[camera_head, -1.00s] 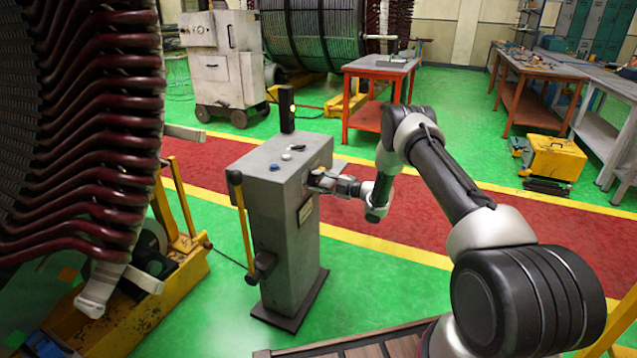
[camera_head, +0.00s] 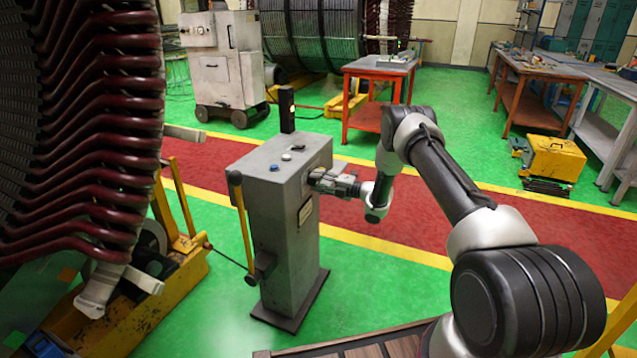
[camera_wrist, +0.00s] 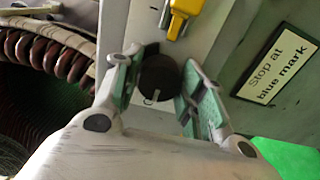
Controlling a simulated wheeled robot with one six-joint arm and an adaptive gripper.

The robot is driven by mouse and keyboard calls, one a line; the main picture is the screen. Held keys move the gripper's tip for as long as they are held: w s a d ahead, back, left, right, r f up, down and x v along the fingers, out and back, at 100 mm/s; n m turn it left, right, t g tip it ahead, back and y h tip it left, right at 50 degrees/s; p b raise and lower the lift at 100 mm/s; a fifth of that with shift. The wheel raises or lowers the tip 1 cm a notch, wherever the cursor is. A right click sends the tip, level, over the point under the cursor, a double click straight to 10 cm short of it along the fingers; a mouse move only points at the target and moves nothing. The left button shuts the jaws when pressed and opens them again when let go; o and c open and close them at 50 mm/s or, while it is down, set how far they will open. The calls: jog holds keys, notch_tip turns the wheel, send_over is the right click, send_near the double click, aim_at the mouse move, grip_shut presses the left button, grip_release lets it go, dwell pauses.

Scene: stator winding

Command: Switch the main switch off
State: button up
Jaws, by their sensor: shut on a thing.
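The main switch shows in the wrist view as a round dark knob (camera_wrist: 157,80) with a white mark on its lower edge. It sits on the side of a grey control pedestal (camera_head: 290,255). My gripper (camera_wrist: 162,72) has one finger on each side of the knob and is shut on it. In the head view my gripper (camera_head: 320,179) reaches the pedestal's right side near the top and hides the switch there.
A yellow handle (camera_wrist: 182,16) is just above the knob in the wrist view. A "Stop at blue mark" plate (camera_wrist: 276,63) is to the right. A large stator (camera_head: 85,130) stands left.

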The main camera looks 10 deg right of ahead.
jog(key=shift+f, duration=0.1)
jog(key=o, duration=1)
jog(key=v, duration=1.2)
